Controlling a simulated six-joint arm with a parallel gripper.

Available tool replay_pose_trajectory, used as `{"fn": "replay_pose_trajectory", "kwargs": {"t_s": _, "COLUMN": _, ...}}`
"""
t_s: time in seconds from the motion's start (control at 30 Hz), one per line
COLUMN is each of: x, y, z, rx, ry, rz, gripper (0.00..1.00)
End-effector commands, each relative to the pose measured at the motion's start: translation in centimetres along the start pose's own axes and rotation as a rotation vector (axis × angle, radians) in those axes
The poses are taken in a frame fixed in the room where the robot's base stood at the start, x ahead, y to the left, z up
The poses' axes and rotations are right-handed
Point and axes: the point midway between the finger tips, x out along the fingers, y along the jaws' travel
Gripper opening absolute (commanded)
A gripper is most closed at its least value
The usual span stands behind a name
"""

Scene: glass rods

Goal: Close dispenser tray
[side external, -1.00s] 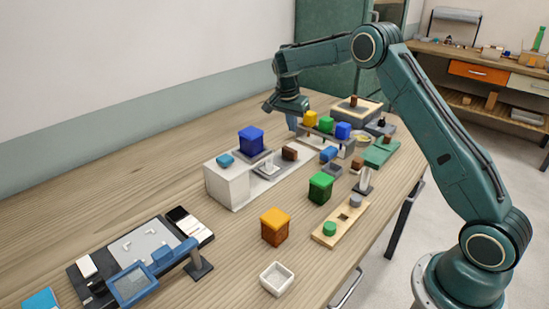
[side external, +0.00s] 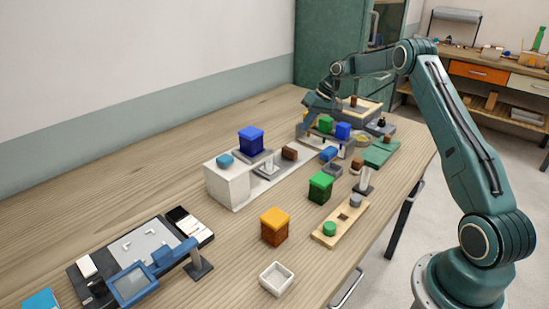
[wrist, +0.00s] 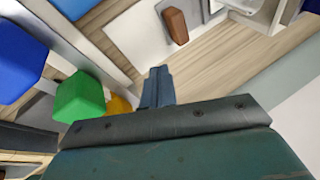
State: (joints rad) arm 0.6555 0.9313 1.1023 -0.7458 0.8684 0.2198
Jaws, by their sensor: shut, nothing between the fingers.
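A long white unit (side external: 228,188), which looks like the dispenser, stands mid-table with a blue block on its near end. A dark blue cube, a small white piece (side external: 267,171) and a brown block (side external: 289,153) sit along it; I cannot tell for certain which part is the tray. The brown block also shows in the wrist view (wrist: 175,26). My gripper (side external: 308,122) is shut and empty, at the far left end of the rack of coloured cubes, beyond the white unit. Its fingertips (wrist: 158,75) show in the wrist view, apart from the brown block.
The rack holds a green cube (side external: 326,124) and a blue cube (side external: 343,130); a yellow cube (wrist: 118,104) beside them is hidden in the side view. Loose green (side external: 320,187) and orange (side external: 274,227) boxes stand in front.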

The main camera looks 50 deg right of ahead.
Motion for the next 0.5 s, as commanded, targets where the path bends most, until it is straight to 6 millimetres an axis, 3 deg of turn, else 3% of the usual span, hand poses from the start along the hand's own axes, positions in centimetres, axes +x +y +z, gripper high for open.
{"fn": "replay_pose_trajectory", "kwargs": {"t_s": 0.2, "x": -1.8, "y": 1.1, "z": 1.7, "rx": -0.209, "ry": 0.027, "rz": -0.130, "gripper": 0.00}}
{"fn": "replay_pose_trajectory", "kwargs": {"t_s": 0.5, "x": -2.9, "y": 1.3, "z": 2.7, "rx": -0.327, "ry": 0.049, "rz": -0.199, "gripper": 0.00}}
